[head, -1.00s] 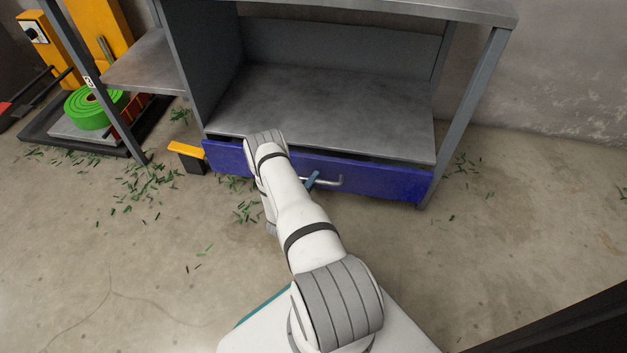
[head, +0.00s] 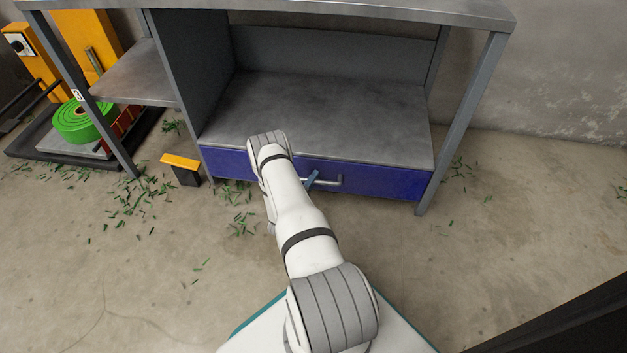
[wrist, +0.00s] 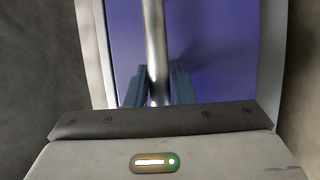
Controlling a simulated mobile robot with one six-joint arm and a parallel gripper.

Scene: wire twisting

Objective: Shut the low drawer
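The low drawer is the blue drawer (head: 385,181) at the bottom of the grey metal bench. Its front now sits flush under the bottom shelf, with no dark gap showing along its top edge. Its metal handle (head: 335,182) is at the middle of the front. My gripper (wrist: 158,88) is at the handle, with one blue-grey finger on each side of the bar (wrist: 155,40) and close against it. The blue drawer front (wrist: 220,50) fills the view behind the fingers. In the head view my arm hides part of the drawer's left half.
The bench shelf (head: 330,115) above the drawer is empty. A bench leg (head: 465,125) stands to the right. An orange-topped black block (head: 183,170) stands on the floor at the left. A green roll (head: 78,122) lies farther left. Green scraps litter the concrete floor.

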